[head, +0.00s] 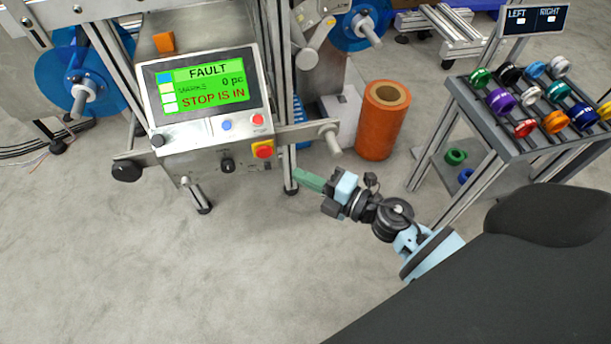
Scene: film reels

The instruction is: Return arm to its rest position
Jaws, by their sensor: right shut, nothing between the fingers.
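My right gripper (307,180) shows near the middle of the head view, at the end of my right arm (390,215), which reaches in from the lower right. Its green fingers are shut with nothing between them. It is in front of and below the machine's control panel (208,88), apart from the panel's buttons in the picture. The panel screen reads "FAULT", "0 pc" and "STOP IS IN". A red knob on a yellow base (263,149) sits at the panel's lower right. My left gripper is not in view.
A rack (480,130) with several coloured reels stands at the right, under a "LEFT / RIGHT" sign (533,19). An orange roll (381,120) stands on the floor behind my gripper. A blue reel (85,70) is at the left. The grey floor (200,270) at lower left is clear.

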